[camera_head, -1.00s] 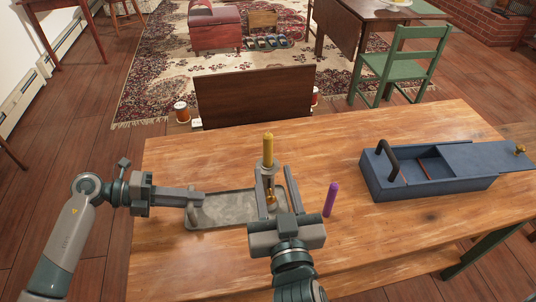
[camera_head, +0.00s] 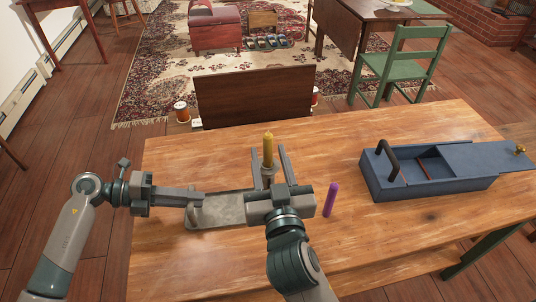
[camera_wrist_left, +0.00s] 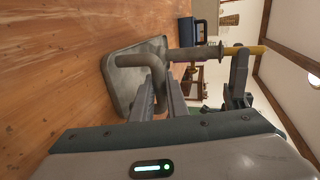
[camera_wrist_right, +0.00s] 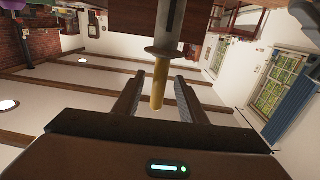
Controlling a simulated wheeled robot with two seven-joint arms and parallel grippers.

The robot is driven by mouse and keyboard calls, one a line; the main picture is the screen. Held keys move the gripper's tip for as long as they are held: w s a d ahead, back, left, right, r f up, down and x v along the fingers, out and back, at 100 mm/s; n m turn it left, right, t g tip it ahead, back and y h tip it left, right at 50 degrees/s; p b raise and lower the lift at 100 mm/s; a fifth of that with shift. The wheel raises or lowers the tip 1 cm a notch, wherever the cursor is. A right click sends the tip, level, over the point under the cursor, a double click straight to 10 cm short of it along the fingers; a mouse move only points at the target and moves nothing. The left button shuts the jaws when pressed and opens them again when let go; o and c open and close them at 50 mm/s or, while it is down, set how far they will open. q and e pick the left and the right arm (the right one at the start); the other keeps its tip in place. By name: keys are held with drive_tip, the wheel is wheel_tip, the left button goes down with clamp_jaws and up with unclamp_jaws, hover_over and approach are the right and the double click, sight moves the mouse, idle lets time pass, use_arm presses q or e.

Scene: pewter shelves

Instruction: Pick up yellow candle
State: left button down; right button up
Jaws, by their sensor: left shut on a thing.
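The yellow candle (camera_head: 268,150) stands upright in a grey candle holder (camera_wrist_left: 195,53) on the grey tray (camera_head: 215,212). It also shows in the left wrist view (camera_wrist_left: 285,57) and the right wrist view (camera_wrist_right: 158,92). My left gripper (camera_head: 196,205) is shut on the tray's handle (camera_wrist_left: 150,66) at its left end. My right gripper (camera_head: 269,150) is open, with one finger on either side of the candle. In the right wrist view the candle lies between the two fingers (camera_wrist_right: 158,82), with gaps on both sides. My right gripper hides the tray's right part and the holder's base.
A purple candle (camera_head: 331,199) stands on the wooden table (camera_head: 375,245), close right of my right gripper. A blue box (camera_head: 430,188) with its lid slid partly open sits further right. The front right of the table is clear.

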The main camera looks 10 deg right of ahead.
drive_tip(key=shift+w, duration=0.15)
drive_tip(key=shift+w+d, duration=0.15)
drive_tip(key=shift+w, duration=2.65)
clamp_jaws()
